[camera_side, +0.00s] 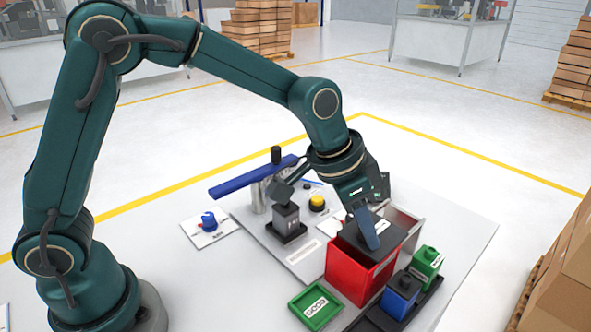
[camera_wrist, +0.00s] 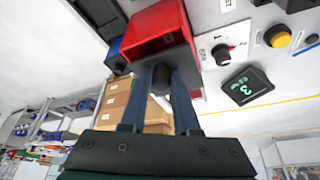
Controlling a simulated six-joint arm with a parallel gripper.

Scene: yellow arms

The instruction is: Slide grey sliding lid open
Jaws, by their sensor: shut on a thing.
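The red box (camera_side: 358,277) stands near the front right of the work surface in the side view.
Blue (camera_side: 400,293) and green (camera_side: 427,262) blocks stand at the box's right in a dark tray. A yellow button (camera_side: 317,201), a grey block (camera_side: 287,222) and a blue lever (camera_side: 253,177) stand behind and left.

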